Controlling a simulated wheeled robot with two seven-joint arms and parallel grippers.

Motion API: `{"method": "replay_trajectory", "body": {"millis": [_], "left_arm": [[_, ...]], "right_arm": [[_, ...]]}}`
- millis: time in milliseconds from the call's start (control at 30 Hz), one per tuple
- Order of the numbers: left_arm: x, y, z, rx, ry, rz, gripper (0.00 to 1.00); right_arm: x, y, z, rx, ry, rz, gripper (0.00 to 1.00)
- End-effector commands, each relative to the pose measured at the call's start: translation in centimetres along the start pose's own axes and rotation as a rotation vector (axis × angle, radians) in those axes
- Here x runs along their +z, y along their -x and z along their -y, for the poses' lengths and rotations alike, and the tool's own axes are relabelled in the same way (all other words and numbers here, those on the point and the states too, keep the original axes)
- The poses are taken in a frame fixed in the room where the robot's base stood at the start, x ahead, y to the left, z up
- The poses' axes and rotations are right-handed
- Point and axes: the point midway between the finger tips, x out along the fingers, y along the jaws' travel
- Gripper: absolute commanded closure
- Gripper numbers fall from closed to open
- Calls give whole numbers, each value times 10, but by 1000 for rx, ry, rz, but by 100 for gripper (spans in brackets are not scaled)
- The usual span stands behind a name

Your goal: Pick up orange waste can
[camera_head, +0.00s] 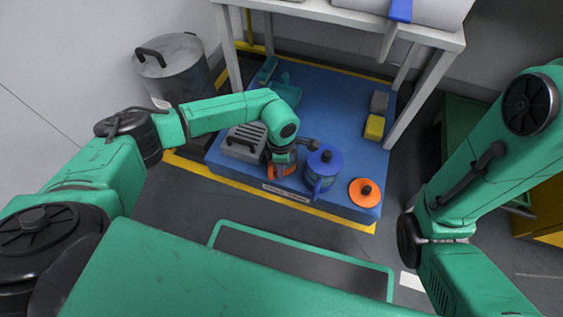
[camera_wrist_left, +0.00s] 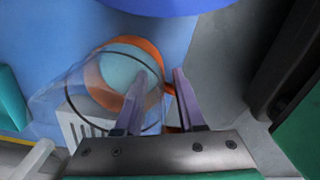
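The orange waste can (camera_head: 284,170) stands on the blue platform below my left gripper (camera_head: 284,152), which partly hides it. In the left wrist view the can (camera_wrist_left: 128,48) looks clear-walled with an orange rim and an orange handle at its right side. My left gripper's two fingers (camera_wrist_left: 160,76) are apart there, one over the can's wall and one to the right. The orange handle shows between them. I cannot tell whether the fingers touch it. My right gripper is outside the views; only my right arm shows.
A blue can (camera_head: 323,168) stands close to the right of the orange can. An orange lid with a black knob (camera_head: 364,193) lies farther right. A grey slatted box (camera_head: 243,143) is close on the left. A white table (camera_head: 345,17) stands behind, over the blue platform (camera_head: 335,105).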

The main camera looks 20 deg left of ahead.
Motion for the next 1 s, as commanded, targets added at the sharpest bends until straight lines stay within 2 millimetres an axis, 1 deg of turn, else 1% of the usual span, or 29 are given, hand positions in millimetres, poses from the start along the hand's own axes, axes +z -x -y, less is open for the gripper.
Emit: {"method": "replay_trajectory", "body": {"millis": [133, 167, 200, 233, 1000], "left_arm": [[0, 2, 0, 0, 0, 0, 62], [0, 2, 0, 0, 0, 0, 73], [0, 2, 0, 0, 0, 0, 88], [0, 2, 0, 0, 0, 0, 100], [0, 2, 0, 0, 0, 0, 100]], "right_arm": [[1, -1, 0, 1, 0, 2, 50], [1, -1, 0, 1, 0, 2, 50], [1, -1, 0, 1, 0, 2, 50], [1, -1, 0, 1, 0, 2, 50], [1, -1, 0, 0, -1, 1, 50]]}}
